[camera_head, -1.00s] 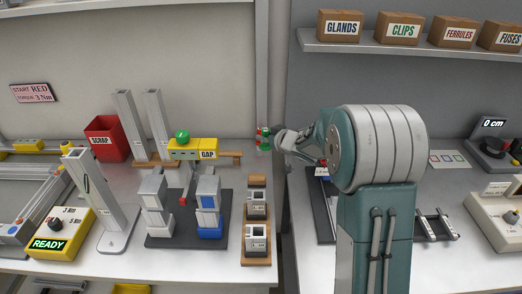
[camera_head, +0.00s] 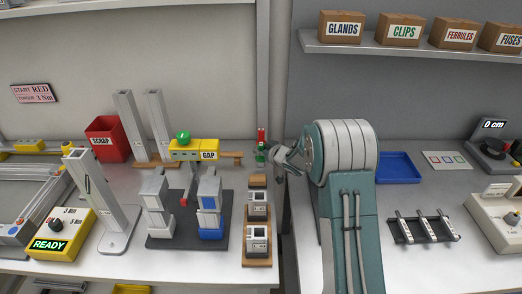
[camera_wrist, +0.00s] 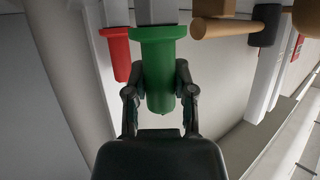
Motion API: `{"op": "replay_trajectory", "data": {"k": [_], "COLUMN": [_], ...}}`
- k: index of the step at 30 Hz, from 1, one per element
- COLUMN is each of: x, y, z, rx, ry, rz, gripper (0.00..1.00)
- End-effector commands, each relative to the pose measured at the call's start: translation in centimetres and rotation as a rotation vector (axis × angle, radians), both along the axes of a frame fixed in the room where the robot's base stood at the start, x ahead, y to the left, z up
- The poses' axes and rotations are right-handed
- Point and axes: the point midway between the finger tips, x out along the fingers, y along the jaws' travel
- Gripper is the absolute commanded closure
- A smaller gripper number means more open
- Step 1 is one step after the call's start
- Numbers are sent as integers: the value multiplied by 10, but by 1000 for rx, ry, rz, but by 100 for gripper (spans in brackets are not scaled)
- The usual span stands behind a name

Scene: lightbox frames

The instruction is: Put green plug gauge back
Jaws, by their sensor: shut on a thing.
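The green plug gauge (camera_wrist: 160,60) is between the two fingers of my gripper (camera_wrist: 160,95) in the wrist view. The fingers close on its green body below a wider collar, and a pale grey section runs on above it. A red plug gauge (camera_wrist: 115,52) hangs beside it on the left, apart from my fingers. In the head view my gripper (camera_head: 268,155) is at the back by the wall post, with the green gauge (camera_head: 260,155) small at its tip and red (camera_head: 261,136) just above. I cannot tell whether the green gauge touches a holder.
A yellow GAP block (camera_head: 193,150) with a green knob and wooden handle stands close left. Grey posts (camera_head: 132,125) and a red SCRAP bin (camera_head: 107,138) are farther left. A blue tray (camera_head: 398,168) lies on the right bench. A wooden rod (camera_wrist: 228,26) crosses the wrist view's upper right.

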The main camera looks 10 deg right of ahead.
Motion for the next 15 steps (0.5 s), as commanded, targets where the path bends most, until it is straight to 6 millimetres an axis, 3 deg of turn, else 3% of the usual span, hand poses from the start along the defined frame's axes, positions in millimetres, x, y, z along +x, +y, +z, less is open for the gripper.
{"op": "replay_trajectory", "data": {"k": [2, 3, 4, 15], "x": [0, 0, 0, 0], "y": [0, 0, 0, 0], "z": [-2, -2, -2, -1], "rx": [0, 0, 0, 0], "ry": [0, 0, 0, 0], "rz": [0, 0, 0, 0], "gripper": [100, 49, 36, 33]}}
